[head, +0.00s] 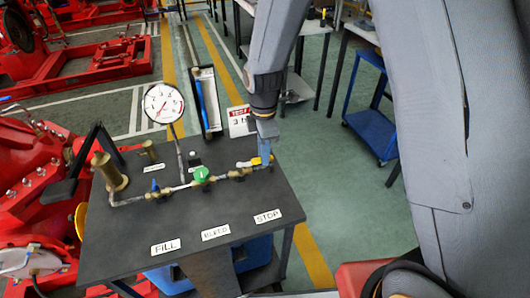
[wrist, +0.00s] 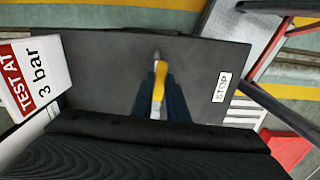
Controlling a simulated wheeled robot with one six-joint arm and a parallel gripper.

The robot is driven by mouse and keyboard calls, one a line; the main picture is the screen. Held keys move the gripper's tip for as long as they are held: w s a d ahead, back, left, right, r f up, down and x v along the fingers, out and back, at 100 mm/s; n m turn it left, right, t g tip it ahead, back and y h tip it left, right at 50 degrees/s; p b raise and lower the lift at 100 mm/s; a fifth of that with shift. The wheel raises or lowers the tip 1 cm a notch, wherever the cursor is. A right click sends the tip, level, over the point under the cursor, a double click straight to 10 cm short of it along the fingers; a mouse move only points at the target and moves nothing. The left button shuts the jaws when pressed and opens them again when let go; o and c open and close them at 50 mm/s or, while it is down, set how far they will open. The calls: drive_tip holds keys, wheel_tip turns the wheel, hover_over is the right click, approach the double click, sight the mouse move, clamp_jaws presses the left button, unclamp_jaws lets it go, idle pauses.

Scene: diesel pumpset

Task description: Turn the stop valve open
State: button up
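The stop valve with its yellow lever (head: 257,161) is at the right end of the brass pipe line on the dark bench top, behind the STOP label (head: 267,216). My gripper (head: 266,158) points down at this valve and partly hides it. In the wrist view the yellow lever (wrist: 159,82) lies lengthwise between the two dark blue fingers of my gripper (wrist: 159,88). The fingers are close on both sides of the lever. I cannot tell whether they press on it. The STOP label also shows in the wrist view (wrist: 222,87).
A green-handled valve (head: 202,174) and a blue-handled valve (head: 155,186) sit left along the pipe. A pressure gauge (head: 164,104) rises behind. A TEST AT 3 bar sign (head: 240,121) stands at the bench's back edge. Red machinery (head: 30,170) is left; the bench front is clear apart from labels.

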drive_tip(key=o, duration=0.4)
drive_tip(key=shift+a, duration=0.2)
drive_tip(key=shift+c, duration=0.2)
drive_tip(key=shift+o, duration=0.5)
drive_tip(key=shift+d, duration=0.1)
drive_tip(key=shift+r+b, duration=0.8)
drive_tip(key=shift+r, duration=3.15)
drive_tip(key=s+d+r+m+t, duration=0.1)
drive_tip(key=s+d+m, duration=1.3)
drive_tip(key=m, duration=0.6)
drive_tip(key=shift+d+r, duration=0.3)
drive_tip(key=shift+d, duration=0.95)
